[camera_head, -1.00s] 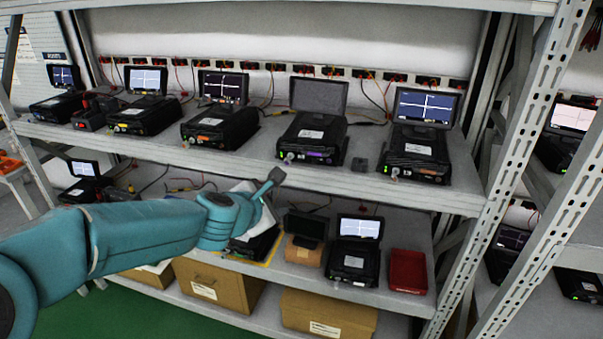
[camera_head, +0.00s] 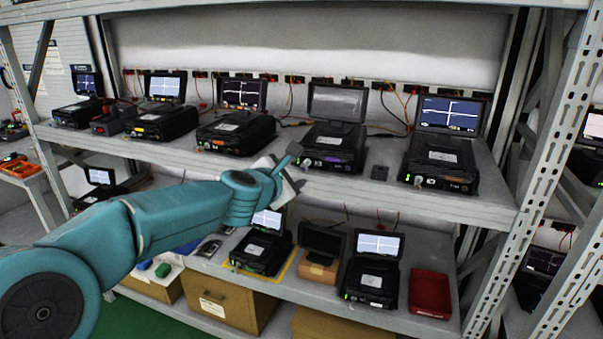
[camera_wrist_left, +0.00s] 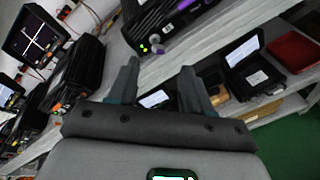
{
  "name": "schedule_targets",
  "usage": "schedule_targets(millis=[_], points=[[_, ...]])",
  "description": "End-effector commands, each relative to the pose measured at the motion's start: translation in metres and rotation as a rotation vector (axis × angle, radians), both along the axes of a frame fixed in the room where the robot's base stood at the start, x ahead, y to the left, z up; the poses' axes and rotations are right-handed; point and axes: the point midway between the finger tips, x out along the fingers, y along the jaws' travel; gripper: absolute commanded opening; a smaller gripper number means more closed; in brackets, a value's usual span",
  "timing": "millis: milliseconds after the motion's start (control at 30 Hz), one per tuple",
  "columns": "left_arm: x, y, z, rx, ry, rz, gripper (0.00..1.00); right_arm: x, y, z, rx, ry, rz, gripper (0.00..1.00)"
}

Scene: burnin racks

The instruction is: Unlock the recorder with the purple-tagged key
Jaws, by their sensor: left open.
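A black recorder (camera_head: 333,146) with a grey, blank raised screen and a purple label on its front stands on the upper shelf. In the left wrist view the same recorder (camera_wrist_left: 165,20) shows its purple strip and green lights, with a small silver key-like part (camera_wrist_left: 158,47) at its front. My left gripper (camera_head: 290,158) is at the upper shelf edge, just left of that recorder's front. In the wrist view its two fingers (camera_wrist_left: 160,75) are apart with nothing gripped, below the recorder's front. The tag on the key is too small to make out. My right gripper is not in view.
Other recorders stand along the upper shelf (camera_head: 455,203), including one with an orange label (camera_head: 236,134) and one at the right (camera_head: 440,163). A small dark block (camera_head: 379,173) sits between. The lower shelf holds more recorders and a red tray (camera_head: 430,293).

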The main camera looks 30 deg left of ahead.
Motion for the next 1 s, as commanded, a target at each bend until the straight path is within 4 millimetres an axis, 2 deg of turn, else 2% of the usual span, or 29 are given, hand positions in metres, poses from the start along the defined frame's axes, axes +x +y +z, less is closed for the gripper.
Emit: schedule_targets(millis=[100, 300, 467, 700, 733, 867, 1000], points=[[0.027, 0.005, -0.008, -0.001, 0.002, -0.001, 0.49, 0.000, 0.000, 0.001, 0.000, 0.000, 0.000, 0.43], [0.054, 0.011, -0.015, 0.000, 0.001, -0.001, 0.49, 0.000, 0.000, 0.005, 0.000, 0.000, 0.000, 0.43], [0.062, 0.013, -0.018, 0.000, -0.001, -0.001, 0.49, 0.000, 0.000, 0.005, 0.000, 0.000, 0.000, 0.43], [0.062, 0.013, -0.018, 0.000, -0.001, -0.001, 0.49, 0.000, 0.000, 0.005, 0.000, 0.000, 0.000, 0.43], [0.062, 0.013, -0.018, 0.000, -0.001, -0.001, 0.43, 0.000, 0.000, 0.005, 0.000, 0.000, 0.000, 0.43], [0.062, 0.012, -0.018, 0.000, -0.001, -0.001, 0.00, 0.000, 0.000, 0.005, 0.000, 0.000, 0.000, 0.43], [0.062, 0.012, -0.018, 0.001, 0.001, -0.001, 0.00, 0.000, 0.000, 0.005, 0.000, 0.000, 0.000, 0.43]])
